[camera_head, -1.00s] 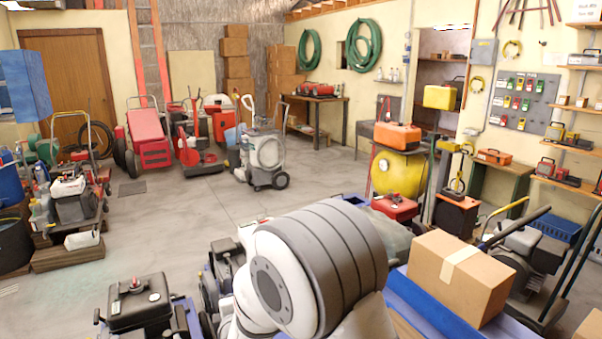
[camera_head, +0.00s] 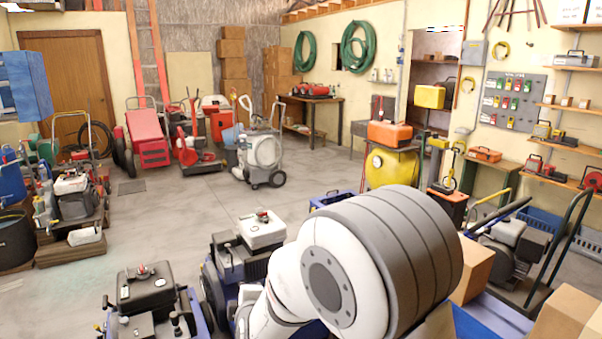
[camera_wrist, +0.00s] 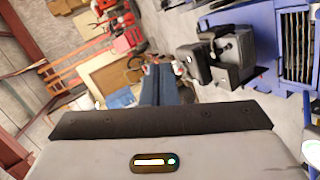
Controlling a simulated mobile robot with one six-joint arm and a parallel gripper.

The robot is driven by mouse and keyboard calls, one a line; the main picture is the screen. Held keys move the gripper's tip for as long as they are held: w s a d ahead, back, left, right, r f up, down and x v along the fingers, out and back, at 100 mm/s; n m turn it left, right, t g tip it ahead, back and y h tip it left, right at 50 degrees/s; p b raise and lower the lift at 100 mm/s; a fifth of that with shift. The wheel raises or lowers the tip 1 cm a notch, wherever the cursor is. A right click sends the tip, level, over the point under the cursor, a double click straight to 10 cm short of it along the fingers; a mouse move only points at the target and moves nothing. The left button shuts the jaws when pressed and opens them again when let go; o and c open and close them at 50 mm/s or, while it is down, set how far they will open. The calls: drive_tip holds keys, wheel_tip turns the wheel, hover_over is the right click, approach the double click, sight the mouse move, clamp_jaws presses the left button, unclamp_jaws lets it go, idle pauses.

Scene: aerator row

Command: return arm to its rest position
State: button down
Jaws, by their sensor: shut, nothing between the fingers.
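My gripper (camera_wrist: 165,85) shows in the wrist view, its grey housing along the bottom and its two narrow dark fingers together past the black edge. Nothing shows between them. They point out over the floor, tilted against the room. In the head view a large white and grey joint of my arm (camera_head: 385,262) fills the lower middle. My gripper is out of sight there.
Engine machines (camera_head: 150,290) stand at the lower left of my arm, one with a white tank (camera_head: 262,228) close beside it. A cardboard box (camera_head: 474,268) sits right behind the arm. A hand truck (camera_head: 560,255) stands right. The middle floor (camera_head: 200,215) is clear.

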drive_tip(key=s+d+r+m+g+h, duration=0.1)
drive_tip(key=s+d+m+g, duration=0.2)
drive_tip(key=s+d+m, duration=0.3)
drive_tip(key=s+d+r+m+g+h+b, duration=0.1)
drive_tip(key=s+d+r+m+g, duration=0.1)
drive_tip(key=s+d+m, duration=0.4)
drive_tip(key=s+d+r+m+g+h, duration=0.2)
drive_tip(key=s+d+m+g, duration=0.2)
drive_tip(key=s+d+m, duration=0.3)
drive_tip(key=s+d, duration=0.5)
drive_tip(key=d, duration=0.4)
drive_tip(key=shift+s+d+g, duration=0.2)
drive_tip(key=shift+s+g, duration=0.2)
drive_tip(key=shift+w, duration=0.1)
